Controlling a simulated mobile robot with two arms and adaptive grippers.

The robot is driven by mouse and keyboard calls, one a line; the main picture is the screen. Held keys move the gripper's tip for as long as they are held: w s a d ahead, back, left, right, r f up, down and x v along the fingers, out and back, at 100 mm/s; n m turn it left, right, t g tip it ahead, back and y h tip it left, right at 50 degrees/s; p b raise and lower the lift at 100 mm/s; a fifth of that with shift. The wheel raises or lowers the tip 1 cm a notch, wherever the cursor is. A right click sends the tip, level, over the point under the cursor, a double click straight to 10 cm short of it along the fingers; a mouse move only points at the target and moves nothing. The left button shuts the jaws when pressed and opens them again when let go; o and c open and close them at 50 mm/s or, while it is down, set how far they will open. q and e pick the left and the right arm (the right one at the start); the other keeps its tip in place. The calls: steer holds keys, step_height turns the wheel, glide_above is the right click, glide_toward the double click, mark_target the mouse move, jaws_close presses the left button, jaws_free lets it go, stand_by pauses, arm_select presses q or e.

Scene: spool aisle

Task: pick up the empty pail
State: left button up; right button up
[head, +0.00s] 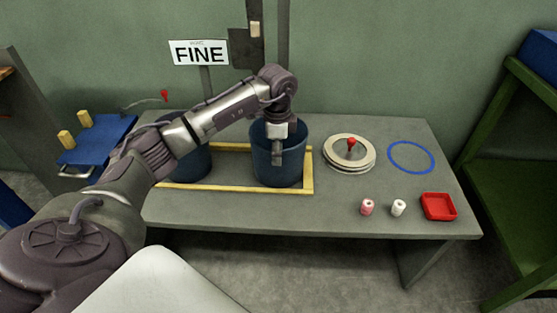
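A dark blue pail (264,172) stands upright on the grey table (360,215), in the right part of a yellow frame. My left gripper (277,158) points down at this pail, its fingers overlapping the pail's near rim and front wall. I cannot tell whether the fingers are closed on the rim. A second dark blue pail (195,166) stands at the left of the frame, mostly hidden behind my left arm. The inside of neither pail shows clearly enough to tell its contents. My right gripper is not in view.
The yellow frame (235,188) surrounds the pails. To the right are a round lid with a red knob (351,145), a blue ring (411,157), two small spools (367,207) (399,208) and a red tray (438,206). A FINE sign (199,53) and post stand behind.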

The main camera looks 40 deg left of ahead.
arm_select(q)
steer(key=shift+f+b, duration=0.55)
steer(key=shift+f, duration=2.2)
jaws_close()
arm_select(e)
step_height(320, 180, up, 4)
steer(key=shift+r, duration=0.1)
arm_select(q)
steer(key=shift+r, duration=0.1)
